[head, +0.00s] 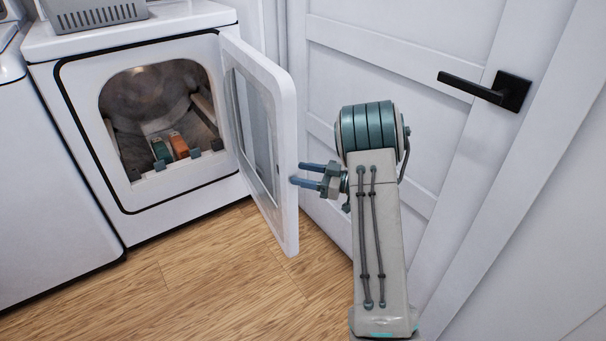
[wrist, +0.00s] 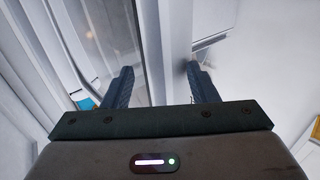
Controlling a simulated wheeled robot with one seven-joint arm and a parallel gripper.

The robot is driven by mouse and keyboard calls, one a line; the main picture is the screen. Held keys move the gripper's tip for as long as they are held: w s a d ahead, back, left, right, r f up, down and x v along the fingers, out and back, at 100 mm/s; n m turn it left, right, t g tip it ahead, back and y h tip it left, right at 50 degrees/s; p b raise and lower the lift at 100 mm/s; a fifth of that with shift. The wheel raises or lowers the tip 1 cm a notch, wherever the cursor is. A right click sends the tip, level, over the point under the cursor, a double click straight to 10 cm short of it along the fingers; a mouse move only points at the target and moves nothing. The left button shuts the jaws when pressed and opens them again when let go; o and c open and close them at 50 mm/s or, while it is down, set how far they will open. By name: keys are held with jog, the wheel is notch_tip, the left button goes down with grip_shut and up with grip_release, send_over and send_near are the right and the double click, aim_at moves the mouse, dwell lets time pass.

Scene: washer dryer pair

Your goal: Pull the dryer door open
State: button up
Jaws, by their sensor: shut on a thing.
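The white dryer (head: 180,195) stands at the left of the head view. Its door (head: 284,110) is swung well open, hinged on the right, and its glass pane (head: 255,125) shows. My gripper (head: 299,174) is at the door's free edge, to the right of the door. In the wrist view, the two dark fingers (wrist: 160,73) lie on either side of the white door edge (wrist: 172,45) and are shut on it. The far fingertip is partly hidden behind the door edge in the head view. The drum (head: 150,90) is exposed.
A green item (head: 161,150) and an orange item (head: 179,146) lie inside the drum. A grey basket (head: 98,12) is on top of the dryer. A white room door (head: 400,60) with a black handle (head: 485,88) stands close behind my arm. Wooden floor (head: 230,285) is clear in front.

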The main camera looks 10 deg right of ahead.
jog(key=p+v, duration=0.3)
jog(key=v, duration=0.8)
jog(key=shift+s+d, duration=0.2)
jog(key=shift+d, duration=0.1)
jog(key=c, duration=0.3)
